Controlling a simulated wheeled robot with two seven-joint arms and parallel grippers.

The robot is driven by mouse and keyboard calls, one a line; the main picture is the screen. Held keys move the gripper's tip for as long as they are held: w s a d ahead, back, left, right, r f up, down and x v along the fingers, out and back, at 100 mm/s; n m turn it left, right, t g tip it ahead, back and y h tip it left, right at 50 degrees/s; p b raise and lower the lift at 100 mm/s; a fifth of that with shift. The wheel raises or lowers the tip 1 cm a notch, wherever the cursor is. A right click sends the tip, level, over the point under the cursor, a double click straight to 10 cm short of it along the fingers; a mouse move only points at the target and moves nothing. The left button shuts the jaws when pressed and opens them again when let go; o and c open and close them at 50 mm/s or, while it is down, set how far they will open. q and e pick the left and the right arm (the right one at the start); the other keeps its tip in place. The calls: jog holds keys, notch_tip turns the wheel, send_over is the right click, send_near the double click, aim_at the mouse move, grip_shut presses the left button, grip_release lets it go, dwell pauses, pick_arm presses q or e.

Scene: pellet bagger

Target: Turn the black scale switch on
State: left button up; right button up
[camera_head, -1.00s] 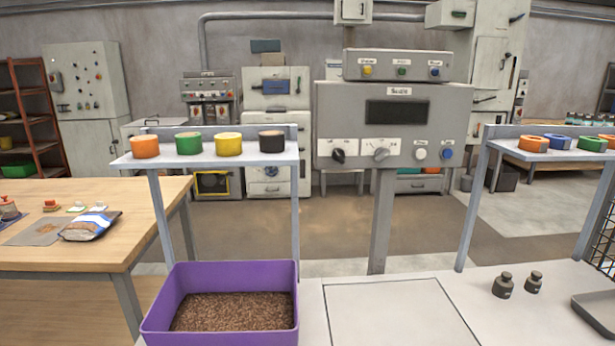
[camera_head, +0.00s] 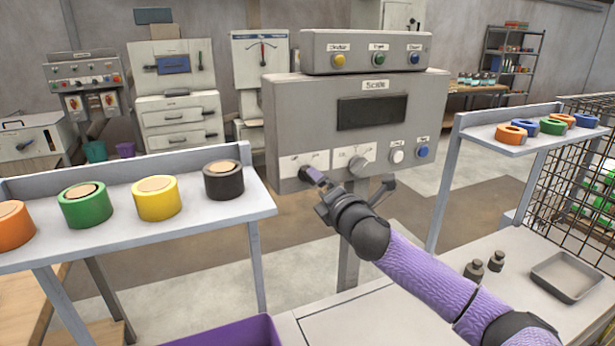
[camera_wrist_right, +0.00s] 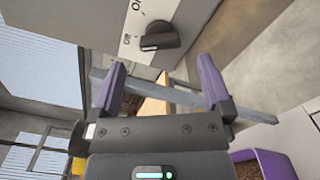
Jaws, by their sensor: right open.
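The grey scale box (camera_head: 425,105) with its dark display stands ahead of me on a post. Its black switch (camera_wrist_right: 160,37) shows in the right wrist view on a white label plate with OFF and ON marks; the knob's pointer end faces the OFF mark. In the head view the switch is mostly hidden behind my gripper. My right gripper (camera_head: 316,190) is just in front of the scale's lower left corner. In the wrist view the right gripper (camera_wrist_right: 162,76) is open and empty, its purple fingers apart and below the switch. My left gripper is out of view.
A grey selector knob (camera_head: 361,166), a white button (camera_head: 397,155) and a blue button (camera_head: 422,151) sit right of the switch. A shelf (camera_head: 215,206) with coloured tape rolls is close on the left. Weights (camera_head: 475,270) and a tray (camera_head: 568,276) lie on the right bench.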

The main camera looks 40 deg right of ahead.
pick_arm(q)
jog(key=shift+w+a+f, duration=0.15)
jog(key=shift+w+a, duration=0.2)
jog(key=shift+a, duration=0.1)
pick_arm(e)
jog(key=shift+x, duration=2.75)
jog(key=shift+c, duration=0.3)
jog(key=c, duration=1.1)
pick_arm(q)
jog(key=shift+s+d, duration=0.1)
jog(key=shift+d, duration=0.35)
pick_arm(e)
jog(key=shift+c, duration=0.2)
